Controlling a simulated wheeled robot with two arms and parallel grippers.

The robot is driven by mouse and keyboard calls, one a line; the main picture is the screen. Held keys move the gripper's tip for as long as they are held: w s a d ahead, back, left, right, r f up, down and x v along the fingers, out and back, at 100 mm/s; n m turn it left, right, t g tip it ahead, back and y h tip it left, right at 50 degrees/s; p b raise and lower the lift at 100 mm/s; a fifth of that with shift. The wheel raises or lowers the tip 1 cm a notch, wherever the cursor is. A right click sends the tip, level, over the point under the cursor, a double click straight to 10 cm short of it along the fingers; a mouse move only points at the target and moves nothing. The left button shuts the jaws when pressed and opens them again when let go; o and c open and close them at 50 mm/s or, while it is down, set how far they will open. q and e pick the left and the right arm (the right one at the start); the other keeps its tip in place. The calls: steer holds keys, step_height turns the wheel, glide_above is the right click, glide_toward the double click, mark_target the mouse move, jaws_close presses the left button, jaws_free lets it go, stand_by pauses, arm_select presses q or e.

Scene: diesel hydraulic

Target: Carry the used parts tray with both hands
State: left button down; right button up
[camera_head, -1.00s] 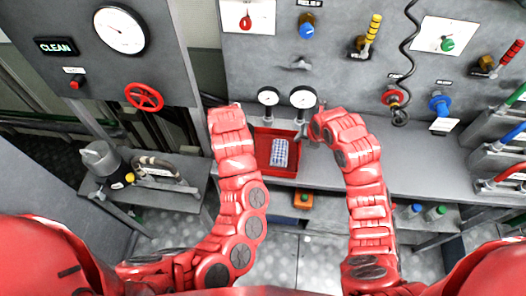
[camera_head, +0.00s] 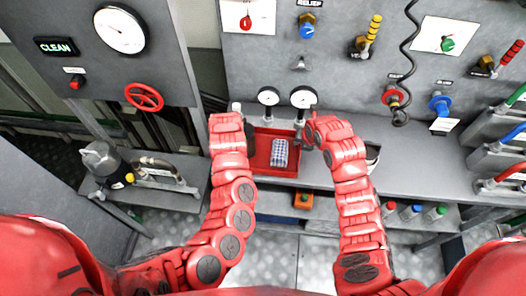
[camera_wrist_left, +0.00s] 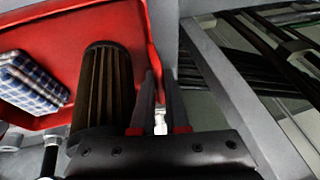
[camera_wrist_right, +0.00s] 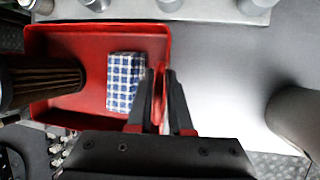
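The red used parts tray (camera_head: 262,172) is at the front of the grey bench, between my arms. A blue-and-white checked cloth (camera_head: 280,152) lies in it; it also shows in the right wrist view (camera_wrist_right: 125,82). A dark ribbed cylinder (camera_wrist_left: 103,85) shows over the tray's side near my left gripper. My left gripper (camera_wrist_left: 159,75) has the tray's side wall between its close-set fingers. My right gripper (camera_wrist_right: 160,75) has the opposite wall between its fingers. Both look shut on the tray. In the head view my arms hide most of the fingers. I cannot tell whether the tray is off the bench.
Two gauges (camera_head: 302,97) stand just behind the tray. A pump-like unit (camera_head: 103,162) is on the left side bench. An orange box (camera_head: 303,199) and several capped bottles (camera_head: 413,212) are on the lower shelf. The bench right of my right arm is largely clear.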

jaws_close()
arm_select(q)
steer(key=shift+r, duration=0.1)
stand_by(1.2)
